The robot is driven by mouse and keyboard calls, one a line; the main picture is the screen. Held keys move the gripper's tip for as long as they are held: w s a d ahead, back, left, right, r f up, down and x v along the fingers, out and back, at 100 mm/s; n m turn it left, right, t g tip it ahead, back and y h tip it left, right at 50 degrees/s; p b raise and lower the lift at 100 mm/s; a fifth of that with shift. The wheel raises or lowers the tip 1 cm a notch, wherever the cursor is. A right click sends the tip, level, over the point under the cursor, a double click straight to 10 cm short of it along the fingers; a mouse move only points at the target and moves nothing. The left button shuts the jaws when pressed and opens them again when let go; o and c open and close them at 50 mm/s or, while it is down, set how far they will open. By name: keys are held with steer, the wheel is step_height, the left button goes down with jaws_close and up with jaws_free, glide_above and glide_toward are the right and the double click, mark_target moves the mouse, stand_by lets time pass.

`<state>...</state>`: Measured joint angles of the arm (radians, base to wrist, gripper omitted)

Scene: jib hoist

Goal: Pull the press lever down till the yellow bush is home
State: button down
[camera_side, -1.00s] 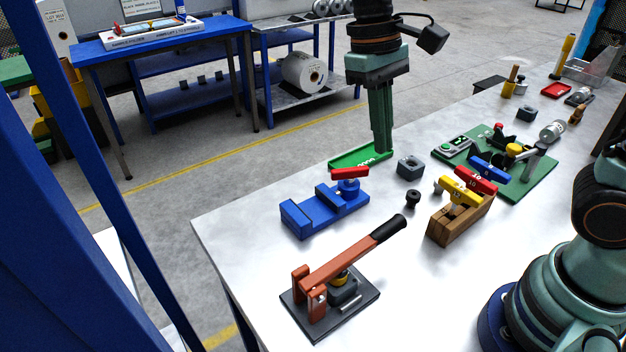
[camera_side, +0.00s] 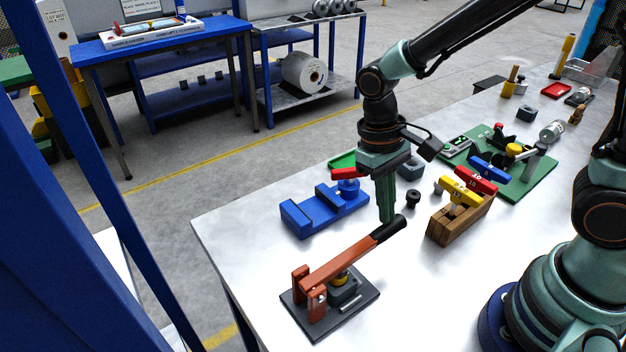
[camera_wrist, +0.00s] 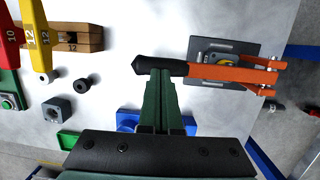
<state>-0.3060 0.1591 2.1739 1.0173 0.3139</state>
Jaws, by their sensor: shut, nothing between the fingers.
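The press lever (camera_side: 341,256) is an orange bar with a black grip (camera_side: 388,229), sloping up to the right from its dark base plate (camera_side: 362,308). The yellow bush (camera_side: 341,279) shows under the lever, above a grey block; how deep it sits I cannot tell. My gripper (camera_side: 387,218) is shut and empty, pointing down at the black grip end. In the wrist view the fingertips (camera_wrist: 160,76) overlap the black grip (camera_wrist: 157,66); whether they touch it I cannot tell. The orange lever (camera_wrist: 232,74) runs right from there.
A blue vise (camera_side: 318,214) stands left of my gripper. A wooden block (camera_side: 460,224) with yellow and red handled tools stands to the right. A black knob (camera_side: 413,198) and grey block (camera_side: 410,168) lie nearby. The table is clear right of the press.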

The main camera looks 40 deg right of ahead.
steer(key=shift+f, duration=0.25)
steer(key=shift+d+f, duration=0.3)
steer(key=shift+f, duration=0.6)
steer(key=shift+s, duration=0.1)
steer(key=d+v, duration=0.1)
steer(key=v, duration=1.3)
steer(key=s+d+r+t, duration=0.2)
steer(key=d+t, duration=0.5)
steer(key=d, duration=0.1)
steer(key=shift+t+y, duration=0.4)
steer(key=shift+d+r, duration=0.1)
steer(key=shift+d, duration=0.05)
